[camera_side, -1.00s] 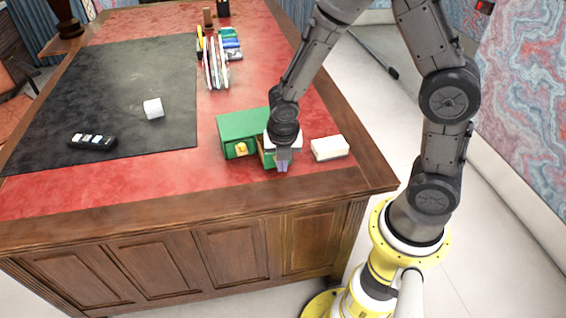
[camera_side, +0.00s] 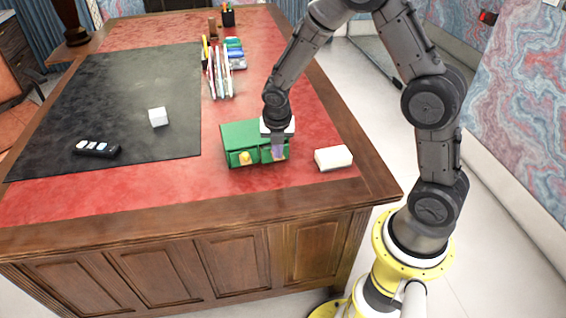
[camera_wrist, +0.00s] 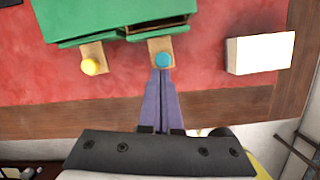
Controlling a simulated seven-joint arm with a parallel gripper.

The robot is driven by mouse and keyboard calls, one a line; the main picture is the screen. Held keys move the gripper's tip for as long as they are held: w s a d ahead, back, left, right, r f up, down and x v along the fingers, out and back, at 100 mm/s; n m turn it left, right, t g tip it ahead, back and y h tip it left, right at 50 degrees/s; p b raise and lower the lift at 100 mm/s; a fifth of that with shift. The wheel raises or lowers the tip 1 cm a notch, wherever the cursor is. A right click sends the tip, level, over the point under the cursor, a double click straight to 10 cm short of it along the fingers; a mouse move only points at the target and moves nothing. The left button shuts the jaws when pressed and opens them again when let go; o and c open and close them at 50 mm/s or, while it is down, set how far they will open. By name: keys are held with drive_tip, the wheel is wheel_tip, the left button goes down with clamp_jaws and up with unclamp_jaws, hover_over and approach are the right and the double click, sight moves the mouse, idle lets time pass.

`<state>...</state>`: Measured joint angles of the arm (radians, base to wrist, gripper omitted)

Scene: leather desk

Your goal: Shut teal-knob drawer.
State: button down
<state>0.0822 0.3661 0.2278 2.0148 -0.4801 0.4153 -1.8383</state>
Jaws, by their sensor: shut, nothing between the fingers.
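The green drawer cabinet (camera_side: 240,135) stands on the red desk top and has two drawers side by side. In the wrist view the right drawer carries the teal knob (camera_wrist: 163,59) on a tan plate. A narrow dark gap (camera_wrist: 160,27) behind its front shows it slightly open. The left drawer has a yellow knob (camera_wrist: 94,66), also seen in the side view (camera_side: 245,158). My gripper (camera_side: 278,156) is shut and empty, in front of the teal-knob drawer. In the wrist view its purple fingertips (camera_wrist: 162,72) are right at the teal knob, apparently touching it.
A white block (camera_side: 333,158) lies right of the cabinet. A white cube (camera_side: 158,117) and a black remote (camera_side: 96,149) are on the dark mat at left. Upright files (camera_side: 219,75) stand behind the cabinet. Red desk top in front is clear.

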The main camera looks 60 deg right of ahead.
drive_tip(key=shift+w+d, duration=0.4)
drive_tip(key=shift+w, duration=0.1)
drive_tip(key=s+a+r+m+t, duration=0.25)
drive_tip(key=s+r, duration=0.35)
drive_tip(key=r, duration=0.5)
drive_tip(key=s+a+r+m+t, duration=0.1)
drive_tip(key=s+a+r+m, duration=0.2)
drive_tip(key=s+r, duration=0.55)
drive_tip(key=s+a+r+m+y, duration=0.1)
drive_tip(key=s+m, duration=0.8)
drive_tip(key=m, duration=1)
drive_tip(key=shift+s+a+r+y, duration=0.3)
drive_tip(key=shift+a+y, duration=0.3)
drive_tip(key=shift+a, duration=0.25)
